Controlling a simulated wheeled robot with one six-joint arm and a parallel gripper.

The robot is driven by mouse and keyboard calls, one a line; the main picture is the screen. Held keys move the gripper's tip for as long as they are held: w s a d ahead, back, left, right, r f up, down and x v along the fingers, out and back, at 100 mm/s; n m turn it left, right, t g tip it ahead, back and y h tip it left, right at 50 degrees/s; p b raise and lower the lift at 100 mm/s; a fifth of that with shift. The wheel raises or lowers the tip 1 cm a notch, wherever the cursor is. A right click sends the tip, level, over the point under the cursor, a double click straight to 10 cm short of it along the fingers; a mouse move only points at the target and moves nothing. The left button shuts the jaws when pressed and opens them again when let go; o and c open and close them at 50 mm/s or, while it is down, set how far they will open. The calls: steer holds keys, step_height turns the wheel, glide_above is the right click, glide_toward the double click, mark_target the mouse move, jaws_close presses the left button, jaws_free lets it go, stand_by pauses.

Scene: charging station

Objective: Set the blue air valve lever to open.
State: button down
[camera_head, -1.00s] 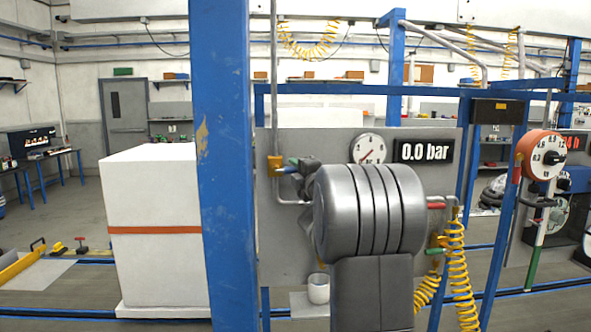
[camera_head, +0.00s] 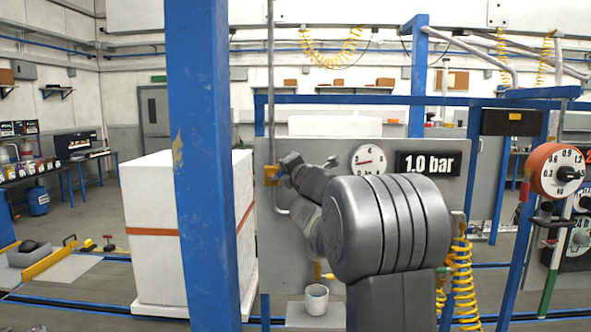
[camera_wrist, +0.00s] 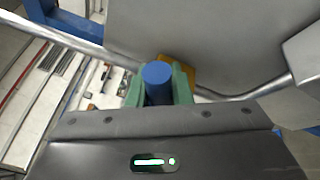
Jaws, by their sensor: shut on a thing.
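The brass-yellow air valve (camera_head: 271,175) sits on the grey pipe at the left edge of the grey panel. In the wrist view its yellow body (camera_wrist: 180,70) shows behind the blue lever (camera_wrist: 157,76). The lever's round blue end is between the green fingers of my gripper (camera_wrist: 158,92), which is shut on it. In the head view my gripper (camera_head: 284,172) is at the valve, and my arm hides most of the lever. The gauge (camera_head: 369,160) and the display (camera_head: 428,163) are to the right; the display reads 1.0 bar.
A blue post (camera_head: 205,150) stands left of the valve, close in front. A white cup (camera_head: 316,299) is below my arm. Coiled yellow hoses (camera_head: 462,280) hang to the right. An orange-rimmed dial (camera_head: 556,170) is at the far right.

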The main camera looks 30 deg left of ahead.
steer(key=shift+r, duration=0.15)
stand_by(0.4)
steer(key=c, duration=1.3)
jaws_free()
steer(key=b+v, duration=0.2)
steer(key=v, duration=1.1)
steer(key=shift+s+d, duration=0.25)
steer(key=shift+s, duration=0.1)
steer(key=shift+r, duration=0.1)
